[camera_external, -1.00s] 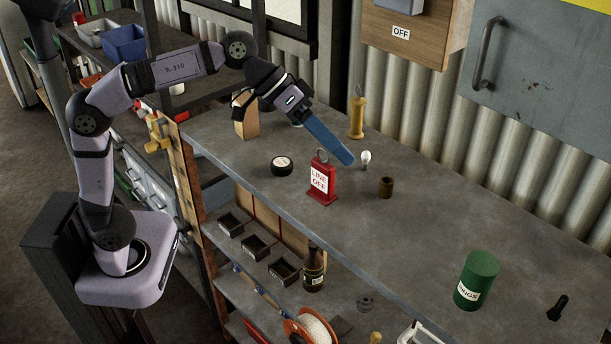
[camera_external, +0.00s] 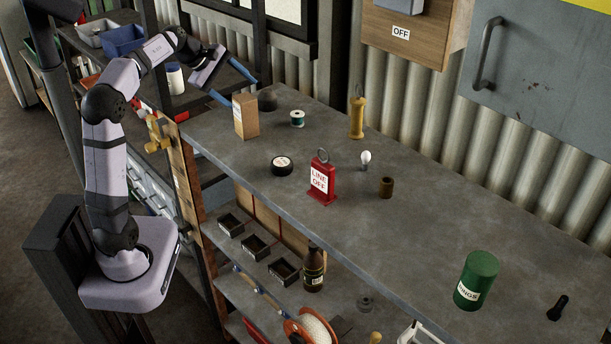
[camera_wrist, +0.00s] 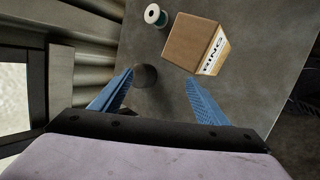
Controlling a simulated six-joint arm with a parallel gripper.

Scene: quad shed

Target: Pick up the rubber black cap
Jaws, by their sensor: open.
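A dark, round, cap-like piece (camera_external: 267,100) stands at the back left end of the workbench, behind a cardboard box. I take it for the rubber black cap. In the wrist view the cap (camera_wrist: 146,76) lies between my blue fingers, closer to the left one. My gripper (camera_external: 244,94) is open and empty at the bench's left end, left of the cap. In the wrist view my gripper (camera_wrist: 160,76) has its fingers wide apart. I cannot tell how far the fingertips are from the cap.
The cardboard box (camera_external: 246,116) stands close to the cap; a thread spool (camera_external: 297,118) is right of it. A black roll (camera_external: 282,166), a red LINE OFF tag block (camera_external: 322,180) and a yellow-handled piece (camera_external: 357,115) are farther along. The corrugated wall (camera_external: 420,110) runs behind.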

